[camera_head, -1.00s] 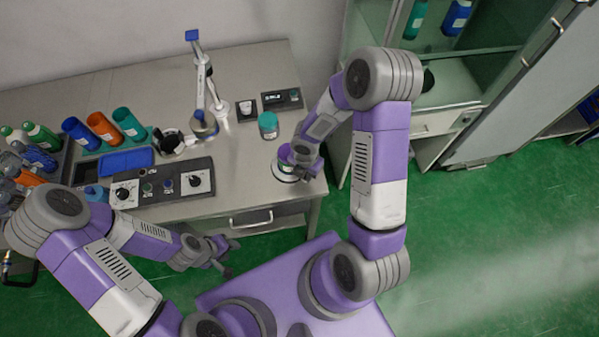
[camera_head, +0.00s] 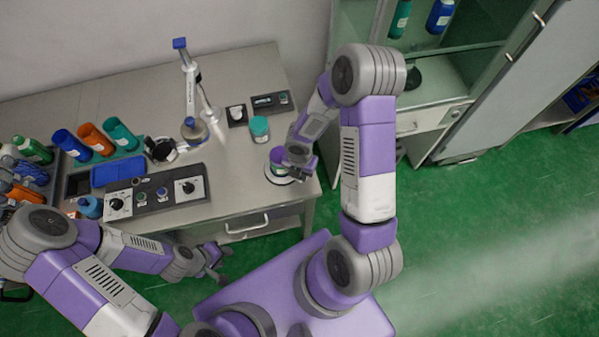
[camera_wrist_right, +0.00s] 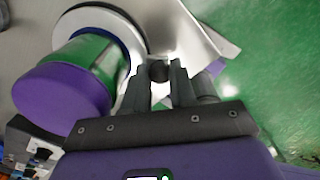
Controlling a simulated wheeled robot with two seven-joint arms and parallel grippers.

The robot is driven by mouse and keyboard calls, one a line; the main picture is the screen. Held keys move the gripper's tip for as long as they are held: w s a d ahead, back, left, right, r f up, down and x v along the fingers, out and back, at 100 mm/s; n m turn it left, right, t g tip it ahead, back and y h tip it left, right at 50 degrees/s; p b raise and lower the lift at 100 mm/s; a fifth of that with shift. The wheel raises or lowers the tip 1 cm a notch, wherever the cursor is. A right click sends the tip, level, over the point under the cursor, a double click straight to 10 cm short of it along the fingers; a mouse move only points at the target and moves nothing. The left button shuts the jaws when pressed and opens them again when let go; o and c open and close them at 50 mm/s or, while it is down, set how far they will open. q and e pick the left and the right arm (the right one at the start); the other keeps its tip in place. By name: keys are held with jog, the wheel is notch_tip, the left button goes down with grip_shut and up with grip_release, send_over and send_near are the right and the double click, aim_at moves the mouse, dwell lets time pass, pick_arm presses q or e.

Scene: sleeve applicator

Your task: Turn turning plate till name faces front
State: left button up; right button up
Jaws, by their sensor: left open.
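The turning plate (camera_head: 271,176) is a pale disc near the front right corner of the bench. In the right wrist view the plate (camera_wrist_right: 130,38) shows a white rim and a dark ring. A jar with a purple lid (camera_wrist_right: 62,100) and a green label stands on it; the jar (camera_head: 277,163) is partly hidden by my right gripper in the head view. No name is readable. My right gripper (camera_wrist_right: 158,72) is beside the jar at the plate's rim. A small dark knob lies between its fingertips; grip is unclear. My left gripper (camera_head: 217,263) is open and empty, in front of the bench.
A teal-lidded jar (camera_head: 260,129) stands behind the plate. A control box with dials (camera_head: 156,194) and an applicator stand (camera_head: 191,95) are to the left, with several bottles beyond. A drawer handle (camera_head: 247,226) juts from the bench front. A cabinet (camera_head: 440,100) stands at the right.

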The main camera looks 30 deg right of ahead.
jog(key=shift+o, duration=0.7)
notch_tip(320, 180, up, 8)
jog(key=p, duration=0.3)
jog(key=shift+f, duration=0.15)
